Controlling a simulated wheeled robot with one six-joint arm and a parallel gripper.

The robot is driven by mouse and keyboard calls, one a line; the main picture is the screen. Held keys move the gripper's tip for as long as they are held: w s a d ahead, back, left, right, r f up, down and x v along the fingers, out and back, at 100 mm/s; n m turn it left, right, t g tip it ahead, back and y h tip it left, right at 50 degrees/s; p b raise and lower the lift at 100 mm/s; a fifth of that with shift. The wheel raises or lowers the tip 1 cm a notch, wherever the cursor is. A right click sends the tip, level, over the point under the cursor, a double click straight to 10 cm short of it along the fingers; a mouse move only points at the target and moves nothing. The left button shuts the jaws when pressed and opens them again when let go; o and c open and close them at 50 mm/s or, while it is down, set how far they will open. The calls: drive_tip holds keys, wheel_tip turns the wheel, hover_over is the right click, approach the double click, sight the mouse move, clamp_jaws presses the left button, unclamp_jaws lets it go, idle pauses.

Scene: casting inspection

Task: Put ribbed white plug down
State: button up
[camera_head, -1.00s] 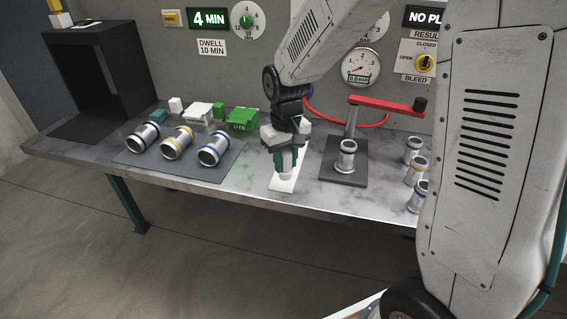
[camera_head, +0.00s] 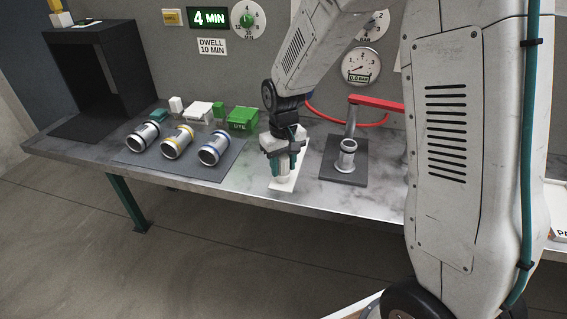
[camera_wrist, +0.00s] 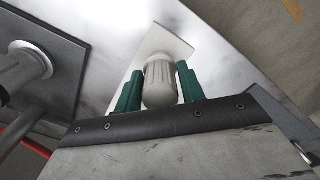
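The ribbed white plug (camera_wrist: 161,84) is between the two teal fingers of my gripper (camera_wrist: 160,88) in the wrist view. The fingers lie close against both its sides, and my gripper appears shut on it. In the head view my gripper (camera_head: 284,167) points down, and the white plug (camera_head: 283,180) shows between and below its fingers. Beneath it is a white pad (camera_head: 298,177) on the bench; the pad also shows in the wrist view (camera_wrist: 163,38). I cannot tell whether the plug touches the pad.
A dark plate (camera_head: 330,172) with an upright metal casting (camera_head: 347,157) and a red-armed fixture (camera_head: 375,103) stands close right. Left are a grey mat (camera_head: 190,174) with 3 lying castings, a green box (camera_head: 242,119) and a black open booth (camera_head: 132,70). Bare bench lies in front.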

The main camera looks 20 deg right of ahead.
drive_tip(key=shift+o, duration=0.5)
drive_tip(key=shift+r, duration=0.1)
wheel_tip(320, 180, up, 12)
drive_tip(key=s+d+r, duration=0.1)
drive_tip(key=s+r, duration=0.1)
drive_tip(key=s, duration=0.7)
drive_tip(key=s+d+r+m, duration=0.1)
drive_tip(key=s+r, duration=0.1)
drive_tip(key=s, duration=0.8)
drive_tip(key=s+d+r+t, duration=0.1)
drive_tip(key=s+d+r, duration=0.1)
drive_tip(key=s, duration=0.8)
drive_tip(key=shift+r+m, duration=0.4)
drive_tip(key=shift+r, duration=0.2)
